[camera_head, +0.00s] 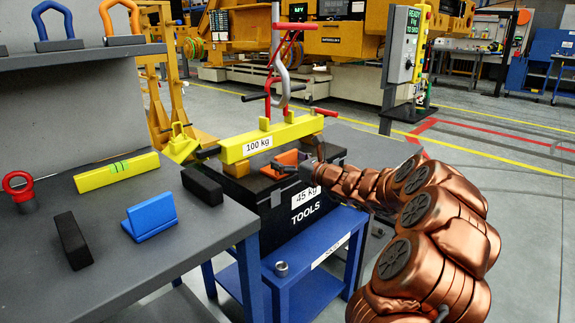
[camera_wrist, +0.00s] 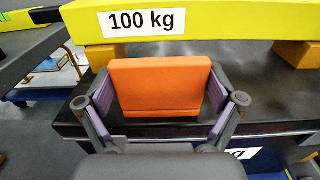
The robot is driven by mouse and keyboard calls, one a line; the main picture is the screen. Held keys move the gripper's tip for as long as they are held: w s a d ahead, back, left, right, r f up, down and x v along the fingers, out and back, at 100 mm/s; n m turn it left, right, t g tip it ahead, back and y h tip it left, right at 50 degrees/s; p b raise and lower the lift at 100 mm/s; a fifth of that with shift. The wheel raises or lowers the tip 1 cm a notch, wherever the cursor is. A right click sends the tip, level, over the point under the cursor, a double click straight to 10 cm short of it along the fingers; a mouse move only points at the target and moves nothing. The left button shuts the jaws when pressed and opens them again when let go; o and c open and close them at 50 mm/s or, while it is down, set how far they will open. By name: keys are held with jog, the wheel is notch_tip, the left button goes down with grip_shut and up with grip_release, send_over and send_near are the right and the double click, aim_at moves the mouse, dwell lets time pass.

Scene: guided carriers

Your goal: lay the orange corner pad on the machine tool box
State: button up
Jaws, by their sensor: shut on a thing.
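The orange corner pad (camera_wrist: 160,85) is between the fingers of my gripper (camera_wrist: 162,92), which is shut on it. In the head view the pad (camera_head: 283,162) shows over the top of the black machine tool box (camera_head: 295,222), just below the yellow beam. In the wrist view the pad stands in front of the box's dark lid (camera_wrist: 262,92). Whether its lower edge touches the lid is hidden by my gripper. The box is marked "TOOLS" and "45 kg" and stands on a blue stand.
A yellow 100 kg beam (camera_head: 285,133) crosses close above the box, with a red-handled hook over it. Orange-yellow blocks (camera_wrist: 296,53) sit under the beam. A grey bench (camera_head: 140,255) at left holds a blue corner pad (camera_head: 150,217), black blocks and a yellow level (camera_head: 117,171).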

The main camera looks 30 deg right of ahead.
jog(key=shift+f, duration=0.1)
jog(key=o, duration=1)
jog(key=p+v, duration=0.2)
jog(key=v, duration=1)
